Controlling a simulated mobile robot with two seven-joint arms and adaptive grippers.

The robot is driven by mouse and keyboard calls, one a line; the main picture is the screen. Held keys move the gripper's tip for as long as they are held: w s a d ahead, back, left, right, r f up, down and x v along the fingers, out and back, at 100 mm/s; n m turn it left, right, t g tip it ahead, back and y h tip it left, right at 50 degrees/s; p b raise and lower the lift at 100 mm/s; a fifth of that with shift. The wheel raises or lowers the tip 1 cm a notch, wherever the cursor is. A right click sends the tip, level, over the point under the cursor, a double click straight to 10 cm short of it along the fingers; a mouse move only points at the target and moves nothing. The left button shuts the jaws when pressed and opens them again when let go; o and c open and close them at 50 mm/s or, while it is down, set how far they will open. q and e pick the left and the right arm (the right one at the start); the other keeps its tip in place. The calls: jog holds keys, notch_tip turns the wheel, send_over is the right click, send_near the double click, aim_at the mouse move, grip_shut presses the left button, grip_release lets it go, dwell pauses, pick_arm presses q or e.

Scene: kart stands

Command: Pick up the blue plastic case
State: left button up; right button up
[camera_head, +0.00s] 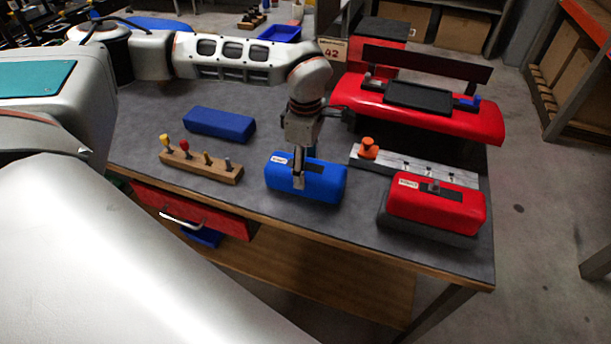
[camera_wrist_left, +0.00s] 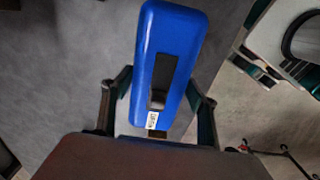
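The blue plastic case (camera_head: 328,183), with a pale label and a dark inset on top, sits on the grey workbench (camera_head: 275,226) near its front edge. My left gripper (camera_head: 305,170) is directly over it, pointing down. One finger shows in front of the case and the other is partly hidden behind it. In the left wrist view, the case (camera_wrist_left: 180,35) lies between the two spread fingers (camera_wrist_left: 158,95), with gaps visible at its sides. The gripper looks open. My right gripper is not in view.
A plain blue box (camera_head: 219,124) and a wooden rack of tools (camera_head: 201,167) stand left of the case. A red case (camera_head: 437,203) and a grey metal bar with an orange knob (camera_head: 368,146) are at right. A red kart stand (camera_head: 416,112) is behind.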

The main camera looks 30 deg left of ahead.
pick_arm(q)
jog(key=c, duration=0.3)
jog(key=shift+r, duration=0.15)
